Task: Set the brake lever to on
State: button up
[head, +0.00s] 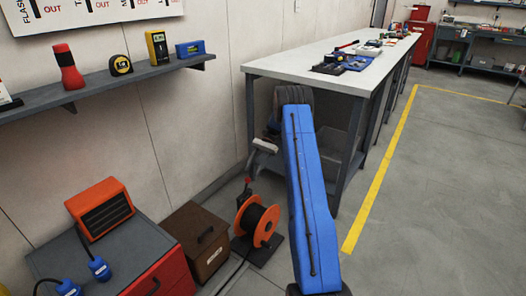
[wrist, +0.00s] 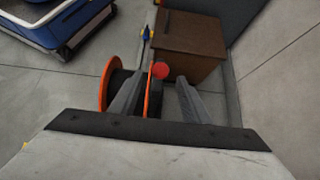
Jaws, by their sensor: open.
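The cable reel has orange flanges and dark cable, and stands on a dark base on the floor in the head view (head: 257,225); it also shows in the wrist view (wrist: 104,86). The brake lever's round red knob (wrist: 160,71) shows beside the reel's right flange, and as a small red spot in the head view (head: 248,181). The lever's shaft and its on/off marks cannot be made out. My gripper (wrist: 161,82) is open and empty, its two fingers apart with the knob seen between their tips. In the head view my gripper (head: 252,168) is just above the knob; contact cannot be told.
A brown box (head: 197,242) stands against the wall, left of the reel. A red and grey cabinet (head: 120,250) carries an orange heater (head: 100,208). The white workbench (head: 300,62) stands behind my arm. Open floor (head: 440,190) lies to the right.

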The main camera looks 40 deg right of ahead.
jog(key=v, duration=1.3)
jog(key=shift+r, duration=0.15)
jog(key=shift+w+d, duration=0.1)
jog(key=shift+d, duration=0.05)
